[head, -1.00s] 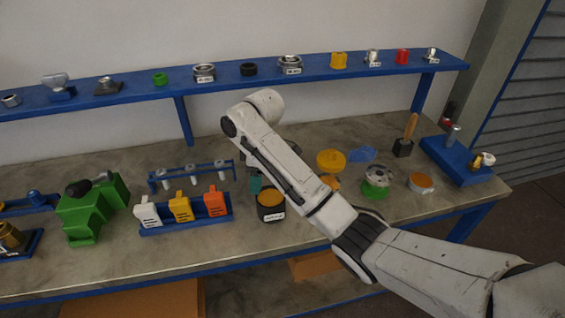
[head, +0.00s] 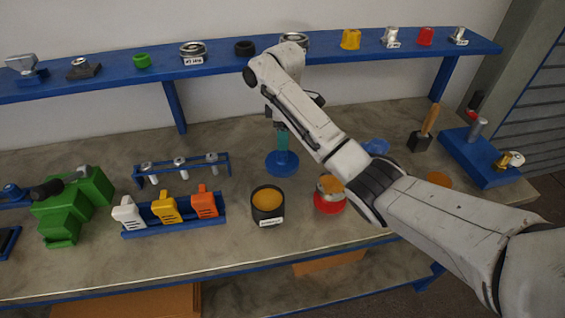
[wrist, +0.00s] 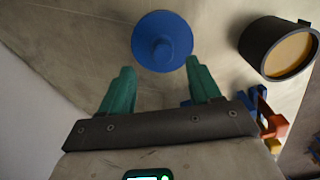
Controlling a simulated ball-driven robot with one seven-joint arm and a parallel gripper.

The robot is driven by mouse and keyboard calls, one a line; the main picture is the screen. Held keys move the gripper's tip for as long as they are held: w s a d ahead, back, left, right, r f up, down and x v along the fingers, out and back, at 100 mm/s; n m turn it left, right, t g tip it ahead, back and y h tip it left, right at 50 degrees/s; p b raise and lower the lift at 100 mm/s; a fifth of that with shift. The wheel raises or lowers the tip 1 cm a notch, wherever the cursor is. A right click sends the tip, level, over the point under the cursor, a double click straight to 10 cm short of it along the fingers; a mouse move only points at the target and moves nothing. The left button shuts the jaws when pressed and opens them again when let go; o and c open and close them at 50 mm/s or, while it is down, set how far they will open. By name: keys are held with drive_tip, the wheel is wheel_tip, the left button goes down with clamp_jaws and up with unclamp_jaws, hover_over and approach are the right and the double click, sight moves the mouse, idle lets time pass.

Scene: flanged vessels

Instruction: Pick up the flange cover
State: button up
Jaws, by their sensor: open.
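A blue round disc with a raised central knob, which looks like the flange cover (head: 282,167), lies on the workbench behind the black pot. In the wrist view the cover (wrist: 150,56) is seen from above, with its knob near the middle. My gripper (head: 281,140) is above it, pointing down. The wrist view shows my gripper's (wrist: 160,72) two teal fingers apart, with the cover just beyond their tips and nothing held between them. I cannot tell exactly how much height separates the tips from the knob.
A black pot with orange contents (head: 268,205) stands in front of the cover. A blue rack with white, yellow and orange pieces (head: 170,210) is to the left. A red vessel (head: 328,203) is partly hidden by my arm. A blue shelf (head: 215,68) runs behind.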

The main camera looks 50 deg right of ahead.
sight(283, 153)
drive_tip(key=f+p, duration=0.1)
drive_tip(key=f, duration=0.6)
drive_tip(key=shift+a+f, duration=0.2)
drive_tip(key=shift+c, duration=0.4)
drive_tip(key=c, duration=1)
drive_tip(key=shift+c, duration=0.3)
drive_tip(key=shift+r, duration=0.1)
